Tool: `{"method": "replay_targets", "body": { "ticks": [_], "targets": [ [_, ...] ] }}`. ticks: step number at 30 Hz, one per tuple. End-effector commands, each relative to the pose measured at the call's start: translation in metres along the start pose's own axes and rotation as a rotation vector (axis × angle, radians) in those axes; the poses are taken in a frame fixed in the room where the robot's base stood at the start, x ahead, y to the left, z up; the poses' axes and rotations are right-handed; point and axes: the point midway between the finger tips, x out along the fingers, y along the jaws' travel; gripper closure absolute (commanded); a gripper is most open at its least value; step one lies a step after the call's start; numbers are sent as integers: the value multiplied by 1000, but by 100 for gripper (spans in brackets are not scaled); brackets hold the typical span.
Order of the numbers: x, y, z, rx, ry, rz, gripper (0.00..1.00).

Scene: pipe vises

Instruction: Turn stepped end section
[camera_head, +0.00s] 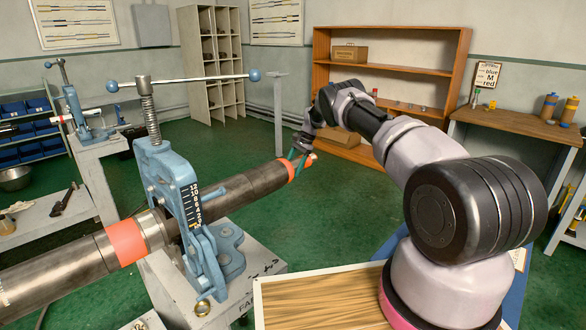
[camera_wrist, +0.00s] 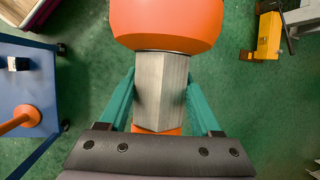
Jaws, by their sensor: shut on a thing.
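A long dark pipe (camera_head: 246,188) lies clamped in a blue pipe vise (camera_head: 168,185). Its far right end has an orange band and a stepped end section (camera_head: 308,160). In the wrist view this section shows as a grey, flat-sided metal piece (camera_wrist: 161,88) between a wide orange collar (camera_wrist: 166,22) and a smaller orange part below. My gripper (camera_wrist: 160,78) is shut on the grey flat-sided piece, with one teal finger on each side. In the head view my gripper (camera_head: 297,150) reaches the pipe end from above. The contact faces are partly hidden.
The vise's screw handle (camera_head: 185,80) sticks out above the pipe. A second blue vise (camera_head: 75,108) stands at the left back. A wooden board (camera_head: 320,300) lies in front. Green floor (camera_head: 335,215) is open around the pipe end. A blue cart surface (camera_wrist: 35,75) shows at the wrist view's left.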

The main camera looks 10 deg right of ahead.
Motion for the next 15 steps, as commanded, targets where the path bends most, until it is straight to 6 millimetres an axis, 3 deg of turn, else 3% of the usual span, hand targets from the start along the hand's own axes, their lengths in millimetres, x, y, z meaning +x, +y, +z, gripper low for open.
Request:
{"method": "replay_targets", "body": {
  "ticks": [15],
  "targets": [
    [0, 1, -1, 32, 0, 74, 91]
  ]
}}
